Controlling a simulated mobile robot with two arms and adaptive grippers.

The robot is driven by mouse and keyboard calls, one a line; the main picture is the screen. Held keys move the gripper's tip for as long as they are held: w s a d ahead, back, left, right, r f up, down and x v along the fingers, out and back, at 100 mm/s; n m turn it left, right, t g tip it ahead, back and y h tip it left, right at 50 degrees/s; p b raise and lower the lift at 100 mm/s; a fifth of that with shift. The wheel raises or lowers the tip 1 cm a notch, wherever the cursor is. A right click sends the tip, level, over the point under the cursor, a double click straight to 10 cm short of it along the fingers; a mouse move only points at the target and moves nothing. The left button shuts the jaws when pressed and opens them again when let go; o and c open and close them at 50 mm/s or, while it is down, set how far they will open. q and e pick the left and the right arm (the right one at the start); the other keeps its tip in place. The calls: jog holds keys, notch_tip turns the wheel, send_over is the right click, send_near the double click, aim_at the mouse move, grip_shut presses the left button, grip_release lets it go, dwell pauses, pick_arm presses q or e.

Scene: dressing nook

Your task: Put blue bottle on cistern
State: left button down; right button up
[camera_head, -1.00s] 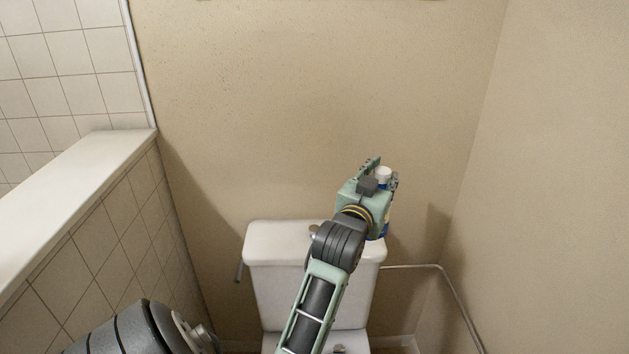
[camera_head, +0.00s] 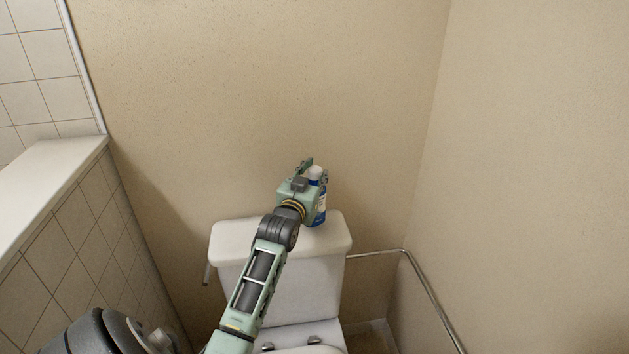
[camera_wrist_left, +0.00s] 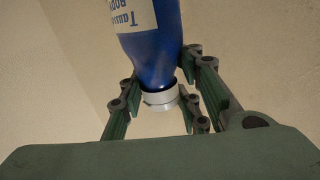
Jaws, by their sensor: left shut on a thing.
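The blue bottle (camera_head: 320,216) has a white cap and a pale label. It shows upright at the right part of the cistern (camera_head: 230,238) in the head view; I cannot tell whether its base touches the lid. My left gripper (camera_head: 314,172) is shut on the bottle near its neck and partly hides it. In the left wrist view the bottle (camera_wrist_left: 152,50) appears upside down, its cap between the fingers of my left gripper (camera_wrist_left: 160,92). The cistern is white with a flat lid, partly covered by my left arm. My right gripper is not in view.
A beige wall (camera_head: 250,90) stands close behind the cistern, with another wall (camera_head: 540,180) to the right. A metal pipe (camera_head: 425,285) runs along the right. A tiled half wall with a white ledge (camera_head: 45,180) stands at the left. The lid's left part is clear.

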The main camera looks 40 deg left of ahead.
pick_arm(q)
jog(key=shift+f, duration=0.8)
jog(key=shift+f, duration=0.15)
jog(key=c, duration=1.3)
grip_release()
jog(key=shift+r, duration=0.25)
jog(key=b+v, duration=0.1)
jog(key=v, duration=1.1)
jog(key=shift+f, duration=0.2)
